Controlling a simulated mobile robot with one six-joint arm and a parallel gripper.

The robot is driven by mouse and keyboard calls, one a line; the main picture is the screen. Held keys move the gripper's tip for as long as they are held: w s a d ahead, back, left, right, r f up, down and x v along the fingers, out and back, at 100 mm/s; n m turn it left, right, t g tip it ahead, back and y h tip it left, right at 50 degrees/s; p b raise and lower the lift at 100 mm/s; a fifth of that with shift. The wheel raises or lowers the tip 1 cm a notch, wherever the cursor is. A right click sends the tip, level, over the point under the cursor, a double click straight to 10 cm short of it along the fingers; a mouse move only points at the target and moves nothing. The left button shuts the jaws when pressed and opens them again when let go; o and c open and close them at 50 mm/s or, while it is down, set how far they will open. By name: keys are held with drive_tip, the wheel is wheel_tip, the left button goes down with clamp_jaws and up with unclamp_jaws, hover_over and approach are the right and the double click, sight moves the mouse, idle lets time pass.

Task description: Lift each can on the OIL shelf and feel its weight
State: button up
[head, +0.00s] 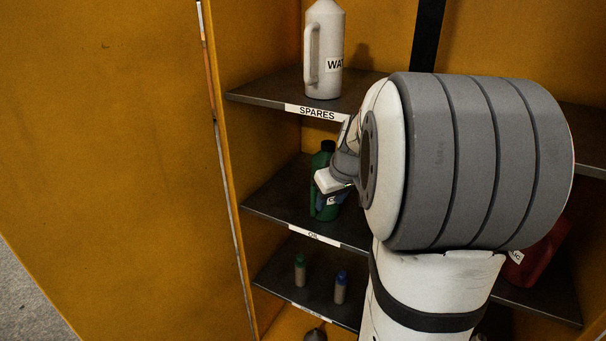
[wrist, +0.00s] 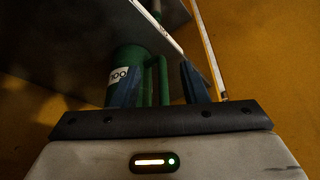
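A green can (head: 327,159) with a dark cap stands on the middle shelf, labelled OIL (head: 313,236), partly hidden by my gripper. In the wrist view the green can (wrist: 130,60) shows a white label, only partly readable, and an upright handle (wrist: 163,78). My gripper (wrist: 158,86) has its two blue fingers apart, one on either side of the handle, with a gap visible at the right finger. A red can (head: 538,252) with a white label stands farther right on the same shelf, mostly hidden behind my arm.
A white jug (head: 324,50) with a label starting "WA" stands on the SPARES shelf (head: 262,96) above. Two small bottles, green-capped (head: 300,270) and blue-capped (head: 340,287), stand on the shelf below. My arm hides the shelf's middle.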

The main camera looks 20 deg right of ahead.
drive_tip(key=w+f+p, duration=0.1)
drive_tip(key=w+f, duration=0.3)
drive_tip(key=w, duration=0.3)
drive_tip(key=shift+a+f+p, duration=0.3)
drive_tip(key=shift+p, duration=0.05)
drive_tip(key=shift+c, duration=0.3)
clamp_jaws()
